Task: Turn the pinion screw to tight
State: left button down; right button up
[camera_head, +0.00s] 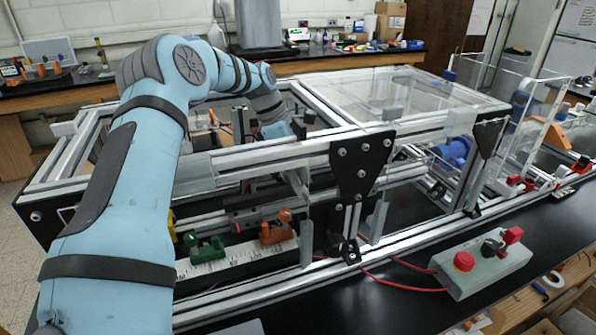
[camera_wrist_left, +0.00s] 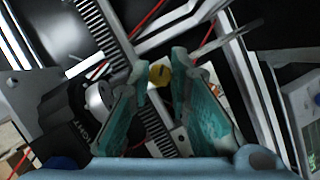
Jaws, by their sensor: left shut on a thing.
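The pinion screw shows as a small yellow knob (camera_wrist_left: 160,75) near the middle of the left wrist view. The teal fingers of my left gripper (camera_wrist_left: 159,84) stand on either side of it, with their tips closed on the knob. A toothed rack (camera_wrist_left: 112,30) runs diagonally behind the fingers, and part of it shows between them. In the head view my left arm reaches from the left over the extrusion frame (camera_head: 262,154) and down into it. The fingers and the screw are hidden there. My right gripper is in neither view.
Frame rails and a black corner plate (camera_head: 361,166) surround the reach. A green clamp (camera_head: 207,250) and an orange clamp (camera_head: 277,228) sit on the near side. A control box (camera_head: 482,264) with red buttons and a red cable lies at right on the black table.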

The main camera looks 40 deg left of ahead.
pick_arm(q)
jog(key=shift+w+r+m, duration=0.1)
jog(key=shift+m, duration=0.9)
jog(key=shift+a, duration=0.1)
jog(key=c, duration=1.7)
grip_release()
jog(key=shift+o, duration=1.1)
jog(key=shift+a+h, duration=0.1)
jog(key=shift+h, duration=0.2)
jog(key=v, duration=0.7)
jog(key=shift+r, duration=0.2)
jog(key=shift+w, duration=0.1)
